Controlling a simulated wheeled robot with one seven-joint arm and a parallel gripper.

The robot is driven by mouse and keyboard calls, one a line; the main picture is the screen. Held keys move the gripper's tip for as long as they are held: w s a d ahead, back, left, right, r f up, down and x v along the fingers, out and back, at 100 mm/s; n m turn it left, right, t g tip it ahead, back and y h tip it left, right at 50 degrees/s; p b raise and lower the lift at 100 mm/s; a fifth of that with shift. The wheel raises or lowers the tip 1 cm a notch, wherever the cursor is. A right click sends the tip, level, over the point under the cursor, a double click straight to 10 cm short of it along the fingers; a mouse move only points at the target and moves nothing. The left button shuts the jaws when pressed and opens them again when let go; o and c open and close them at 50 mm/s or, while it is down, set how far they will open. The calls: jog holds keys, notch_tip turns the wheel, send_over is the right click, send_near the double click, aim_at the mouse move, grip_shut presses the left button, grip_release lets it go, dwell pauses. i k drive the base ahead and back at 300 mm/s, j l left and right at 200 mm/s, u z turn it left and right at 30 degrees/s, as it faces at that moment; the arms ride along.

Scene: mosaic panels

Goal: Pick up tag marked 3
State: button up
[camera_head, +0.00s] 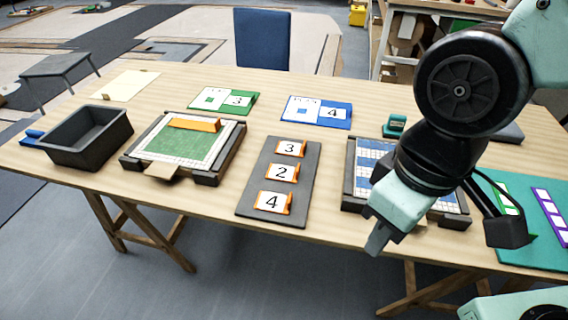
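The tag marked 3 (290,148) is white with an orange edge or holder. It sits at the far end of a dark grey board (266,183) in the middle of the table. The tag marked 2 (281,173) and the tag marked 4 (272,202) lie nearer on the same board. My gripper (380,238) is to the right of the board and nearer the camera, apart from the tags.
A green mosaic panel (146,165) in a dark frame is left of the board, with a dark bin (88,138) beyond it. A blue panel (371,152) is partly behind my arm. Cards numbered 3 (238,101) and 4 (334,112) lie behind. A teal mat (520,248) is at right.

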aim_at(283, 147)
jog(key=z, duration=0.45)
jog(key=j+z, duration=0.75)
jog(key=z, duration=0.15)
jog(key=j+z, duration=0.45)
jog(key=k+j+z, duration=0.1)
jog(key=j, duration=0.35)
jog(key=k+j, duration=0.3)
jog(key=k+j+z, duration=0.15)
jog(key=j, duration=0.4)
jog(key=k+j+z, duration=0.1)
jog(key=k+j, duration=0.2)
jog(key=k+j+z, duration=0.1)
jog(key=k+j, duration=0.15)
jog(key=j, duration=0.25)
